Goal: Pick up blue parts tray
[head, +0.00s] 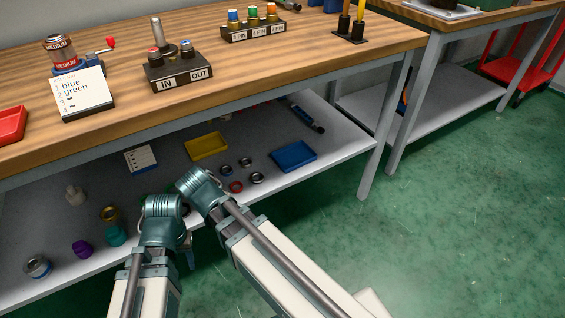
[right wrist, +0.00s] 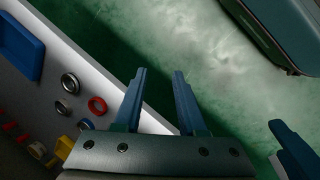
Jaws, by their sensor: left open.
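The blue parts tray (head: 294,156) lies flat and empty on the grey lower shelf of the near bench, towards its right end. In the right wrist view the blue parts tray (right wrist: 18,48) is cut off at the upper left. My right gripper (right wrist: 159,76) is open and empty, with its blue fingers over the shelf edge and floor, apart from the tray. In the head view my arm links hide it. My left gripper (head: 189,258) shows only partly below its wrist, in front of the shelf edge. It is open, left of the tray and apart from it.
On the lower shelf (head: 345,152) are a yellow tray (head: 206,146), several rings including a red one (head: 236,187), and a dark tool (head: 307,119). The wooden benchtop (head: 330,50) overhangs the shelf. A bench leg (head: 384,135) stands right of the blue tray. Green floor lies clear in front.

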